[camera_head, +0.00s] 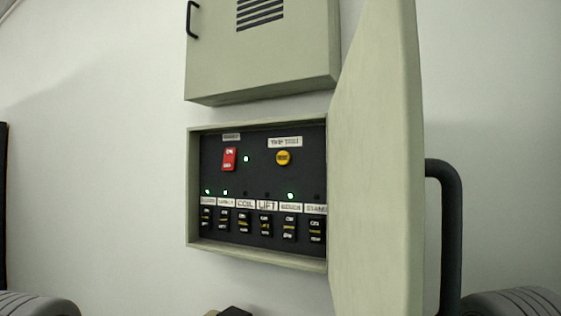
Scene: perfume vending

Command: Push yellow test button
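The yellow round test button (283,158) sits at the upper right of the dark panel (262,180) inside an open wall box. A white label (285,142) is just above it. Nothing touches the button and nothing hides it. Neither gripper can be made out in the head view. A small dark and tan piece (235,312) shows at the bottom edge, too cut off to tell what it is.
The box's open door (375,190) juts out on the right, with a dark handle (450,220). A red switch (229,159) is left of the button. Several black switches (265,225) line the bottom, some with green lights above. A closed cabinet (262,60) hangs above.

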